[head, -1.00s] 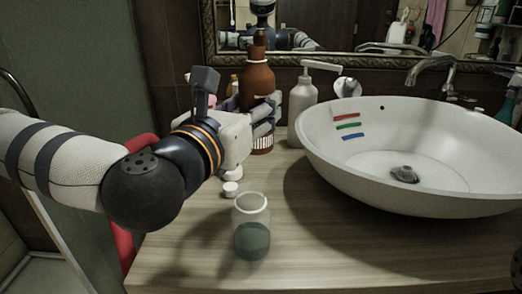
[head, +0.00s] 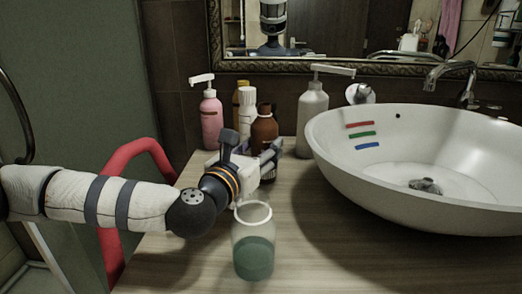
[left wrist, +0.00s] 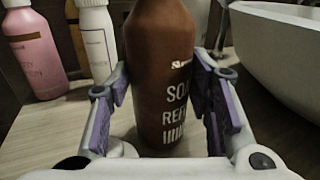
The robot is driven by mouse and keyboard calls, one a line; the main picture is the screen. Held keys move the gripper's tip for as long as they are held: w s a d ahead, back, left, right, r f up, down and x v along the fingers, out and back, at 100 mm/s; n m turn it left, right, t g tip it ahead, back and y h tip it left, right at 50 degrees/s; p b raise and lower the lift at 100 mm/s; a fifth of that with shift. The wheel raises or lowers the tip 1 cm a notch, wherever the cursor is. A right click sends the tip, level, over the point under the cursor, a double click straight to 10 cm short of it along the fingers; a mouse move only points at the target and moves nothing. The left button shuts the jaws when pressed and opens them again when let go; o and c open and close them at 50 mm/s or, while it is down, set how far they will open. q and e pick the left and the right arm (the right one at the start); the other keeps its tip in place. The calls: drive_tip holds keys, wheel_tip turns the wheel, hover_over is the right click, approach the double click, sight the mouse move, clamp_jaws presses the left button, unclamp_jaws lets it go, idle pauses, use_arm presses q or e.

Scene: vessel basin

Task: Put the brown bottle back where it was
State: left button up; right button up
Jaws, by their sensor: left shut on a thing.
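The brown bottle (head: 264,130) is upright at the back of the counter, left of the white pump bottle. My left gripper (head: 267,157) is shut on it low on its body. In the left wrist view the brown bottle (left wrist: 162,75) stands between the two fingers of my left gripper (left wrist: 165,110), with its label facing the camera. Its base is partly hidden by the gripper, so I cannot tell for sure whether it touches the counter. My right gripper is not in view.
A pink pump bottle (head: 210,120), a white bottle (head: 246,108) and a yellow-brown bottle (head: 237,98) stand left of the brown bottle. The white pump bottle (head: 312,120) and basin (head: 440,185) are right. A glass jar with green liquid (head: 253,245) stands in front, near my left arm.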

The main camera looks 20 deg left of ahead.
use_arm(q)
drive_tip(key=shift+r, duration=0.15)
drive_tip(key=shift+f, duration=0.25)
drive_tip(key=o, duration=1.3)
drive_tip(key=shift+o, duration=0.2)
drive_tip(key=shift+r, duration=0.1)
